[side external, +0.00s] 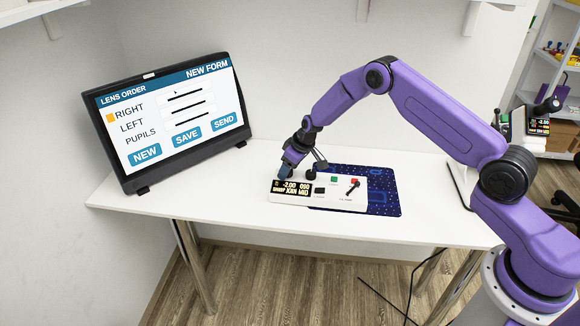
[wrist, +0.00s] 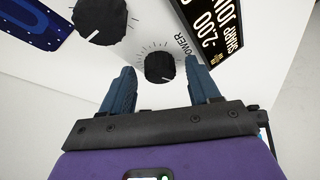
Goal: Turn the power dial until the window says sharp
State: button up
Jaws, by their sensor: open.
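The white control box (side external: 338,201) sits on the table in the side view. Its dark window (side external: 291,189) shows light text that reads -2.00, 090, SHARP, JOIN and MID. In the wrist view part of the window (wrist: 221,30) shows, with -2.00, SHARP and JOIN. The black power dial (wrist: 160,68) has tick marks around it and the word POWER beside it. My gripper (wrist: 159,76) is open, with one blue finger on each side of the dial; I cannot tell whether they touch it. In the side view my gripper (side external: 288,171) is over the box's back left and hides the dial.
A second black knob (wrist: 100,18) is close to my left finger in the wrist view. The box also has a green button (side external: 335,179) and a red-topped lever (side external: 353,187). A blue patterned mat (side external: 386,190) lies under it. A monitor (side external: 170,115) stands on the left.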

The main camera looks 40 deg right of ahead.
jog(key=shift+r, duration=0.1)
jog(key=v, duration=1.7)
jog(key=shift+s+r, duration=0.1)
jog(key=s+a+r+n+g, duration=0.1)
jog(key=s+a+r, duration=0.1)
jog(key=s+a, duration=0.35)
jog(key=s+a+r+n+g, duration=0.1)
jog(key=s+a+r+n, duration=0.1)
jog(key=s, duration=0.6)
jog(key=s+a+r+n+g, duration=0.1)
jog(key=s+a+r, duration=0.25)
jog(key=s, duration=0.35)
jog(key=s+d+n, duration=0.2)
jog(key=s+d, duration=0.1)
jog(key=s, duration=0.8)
jog(key=s+d+n+g+h, duration=0.1)
jog(key=s+d+n, duration=0.1)
jog(key=s, duration=1)
jog(key=shift+d+r+n, duration=0.3)
jog(key=shift+d+r, duration=0.15)
jog(key=shift+d, duration=0.25)
